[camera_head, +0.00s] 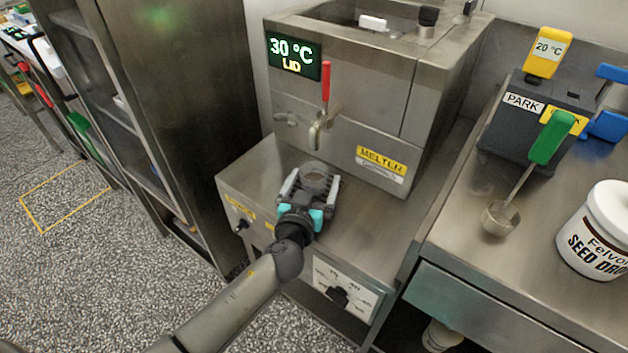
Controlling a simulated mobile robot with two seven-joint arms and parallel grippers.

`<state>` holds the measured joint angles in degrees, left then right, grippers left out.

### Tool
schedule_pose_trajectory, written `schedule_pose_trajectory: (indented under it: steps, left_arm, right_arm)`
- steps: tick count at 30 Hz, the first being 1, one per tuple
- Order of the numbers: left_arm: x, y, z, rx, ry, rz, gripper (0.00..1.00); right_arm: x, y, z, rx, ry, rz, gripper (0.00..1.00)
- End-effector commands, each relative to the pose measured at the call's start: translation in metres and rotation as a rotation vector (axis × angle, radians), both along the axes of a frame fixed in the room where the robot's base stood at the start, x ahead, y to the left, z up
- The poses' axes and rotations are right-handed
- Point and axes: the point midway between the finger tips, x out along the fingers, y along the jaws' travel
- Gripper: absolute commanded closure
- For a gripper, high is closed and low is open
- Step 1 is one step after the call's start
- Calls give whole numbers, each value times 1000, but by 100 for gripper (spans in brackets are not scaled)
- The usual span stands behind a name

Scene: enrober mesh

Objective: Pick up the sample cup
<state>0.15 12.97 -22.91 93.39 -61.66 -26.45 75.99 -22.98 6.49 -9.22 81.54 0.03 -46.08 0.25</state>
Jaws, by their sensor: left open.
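A small clear grey cup (316,172), which looks like the sample cup, stands on the steel ledge below the tap of the melter (350,120). My left gripper (311,187) reaches in from the front with its jaws open. One finger is to the left of the cup and one to the right, so the cup is between or just beyond the fingertips. I cannot tell if either finger touches it. The cup's lower part is hidden by the gripper. My right gripper is not in view.
The tap (318,128) with a red lever (326,82) hangs just behind the cup. On the right counter are a green-handled ladle (500,217), a dark PARK holder (530,120) and a white seed tub (597,235). The ledge right of the gripper is clear.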

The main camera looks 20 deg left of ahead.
Motion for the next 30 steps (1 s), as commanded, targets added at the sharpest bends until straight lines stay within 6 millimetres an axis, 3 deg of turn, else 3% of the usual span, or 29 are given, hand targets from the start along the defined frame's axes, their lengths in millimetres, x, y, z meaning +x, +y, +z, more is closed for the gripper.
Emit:
schedule_pose_trajectory:
  steps: [8, 30]
  left_arm:
    - [2, 0, 0, 0, 0, 0, 0]
    - [2, 0, 0, 0, 0, 0, 83]
  right_arm:
    - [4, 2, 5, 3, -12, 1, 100]
    - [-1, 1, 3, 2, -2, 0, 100]
